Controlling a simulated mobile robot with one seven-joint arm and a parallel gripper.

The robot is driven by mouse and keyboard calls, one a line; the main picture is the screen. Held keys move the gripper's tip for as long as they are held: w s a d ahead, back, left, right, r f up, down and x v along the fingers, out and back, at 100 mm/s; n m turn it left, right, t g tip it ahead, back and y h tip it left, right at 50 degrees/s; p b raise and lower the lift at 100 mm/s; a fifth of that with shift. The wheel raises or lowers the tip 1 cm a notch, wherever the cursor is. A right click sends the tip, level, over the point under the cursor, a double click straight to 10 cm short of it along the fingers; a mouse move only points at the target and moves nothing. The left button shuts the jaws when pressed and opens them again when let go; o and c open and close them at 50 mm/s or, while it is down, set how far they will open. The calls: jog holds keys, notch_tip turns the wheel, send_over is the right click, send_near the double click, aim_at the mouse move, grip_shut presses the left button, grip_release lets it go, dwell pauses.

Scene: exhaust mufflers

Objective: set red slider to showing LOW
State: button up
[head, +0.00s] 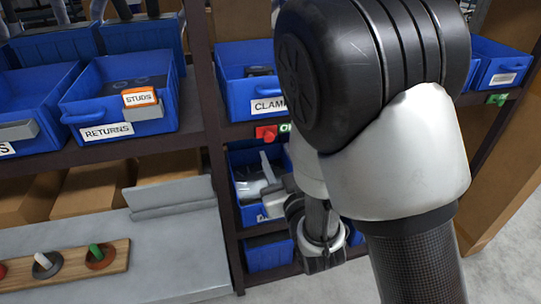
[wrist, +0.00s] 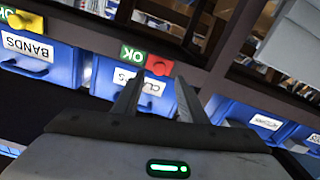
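The red slider (head: 266,132) sits on the shelf edge below the bin labelled CLAMPS in the head view. A green label reading OK (wrist: 131,53) shows beside it, and no LOW is visible. In the wrist view, which is upside down, the red slider (wrist: 159,65) lies just beyond my fingertips, roughly between them. My gripper (wrist: 160,77) is open, with nothing seen between its fingers. Whether the fingers touch the slider cannot be told. In the head view my arm hides part of the green label.
Blue bins fill the shelves, including the RETURNS bin (head: 120,95) and the BANDS bin (wrist: 38,60). A yellow slider (wrist: 20,20) and a green slider (head: 497,99) sit on shelf edges nearby. A grey bench (head: 175,255) with a wooden pegboard stands at lower left.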

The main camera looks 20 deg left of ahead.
aim_at(270, 139)
jog(key=shift+b+x, duration=1.8)
jog(key=shift+x, duration=1.65)
jog(key=shift+c, duration=0.5)
grip_shut()
